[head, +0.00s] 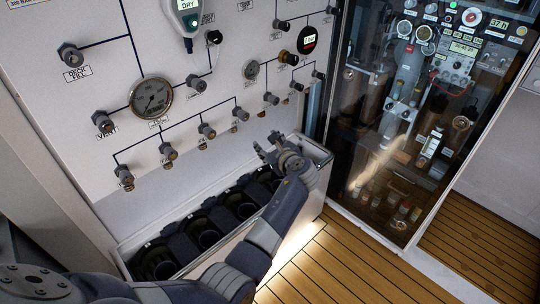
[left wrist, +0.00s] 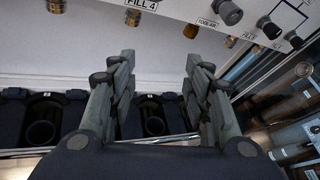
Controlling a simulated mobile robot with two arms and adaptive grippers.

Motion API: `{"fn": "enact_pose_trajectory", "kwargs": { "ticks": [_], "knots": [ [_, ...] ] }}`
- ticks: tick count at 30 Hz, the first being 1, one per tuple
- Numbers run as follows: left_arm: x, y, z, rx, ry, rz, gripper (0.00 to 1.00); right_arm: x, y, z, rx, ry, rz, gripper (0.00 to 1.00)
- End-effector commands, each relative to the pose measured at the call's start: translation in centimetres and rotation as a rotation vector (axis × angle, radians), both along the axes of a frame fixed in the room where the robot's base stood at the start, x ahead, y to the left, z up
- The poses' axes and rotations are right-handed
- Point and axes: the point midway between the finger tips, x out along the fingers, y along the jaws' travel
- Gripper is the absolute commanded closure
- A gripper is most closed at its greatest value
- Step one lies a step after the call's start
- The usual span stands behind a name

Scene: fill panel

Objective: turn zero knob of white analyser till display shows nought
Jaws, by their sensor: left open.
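My left gripper (head: 268,148) is open and empty, below the panel's right part and over the far end of the bottle trough. In the left wrist view its two fingers (left wrist: 160,68) stand apart with nothing between them. My right gripper is not in view.
The white panel (head: 50,120) carries a round gauge (head: 151,98), a black round display (head: 307,40) and several valve knobs. A trough (head: 322,160) with dark holders stands below. A glass-fronted cabinet (head: 345,150) is at right. The wooden floor (head: 345,265) is clear.

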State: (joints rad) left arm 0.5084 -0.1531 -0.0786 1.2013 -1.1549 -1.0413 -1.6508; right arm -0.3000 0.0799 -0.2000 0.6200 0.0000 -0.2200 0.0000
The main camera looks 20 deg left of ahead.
Motion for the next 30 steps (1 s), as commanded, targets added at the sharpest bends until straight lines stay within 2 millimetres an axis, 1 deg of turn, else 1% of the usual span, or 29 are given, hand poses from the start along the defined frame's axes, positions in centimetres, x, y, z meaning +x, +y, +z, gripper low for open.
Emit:
{"fn": "enact_pose_trajectory", "kwargs": {
  "ticks": [1,3,9,30],
  "knots": [
    [-0.1,-0.1,-0.9,-0.013,0.002,-0.003,0.54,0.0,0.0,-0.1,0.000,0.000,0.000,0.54],
    [-0.3,-0.3,-1.8,-0.032,0.001,-0.007,0.54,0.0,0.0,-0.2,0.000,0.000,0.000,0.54],
    [-0.5,-0.5,-3.2,-0.063,0.000,-0.011,0.54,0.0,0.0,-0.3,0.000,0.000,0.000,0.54],
    [-0.5,-0.5,-3.4,-0.067,0.000,-0.011,0.54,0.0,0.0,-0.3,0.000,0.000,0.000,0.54]
  ]
}}
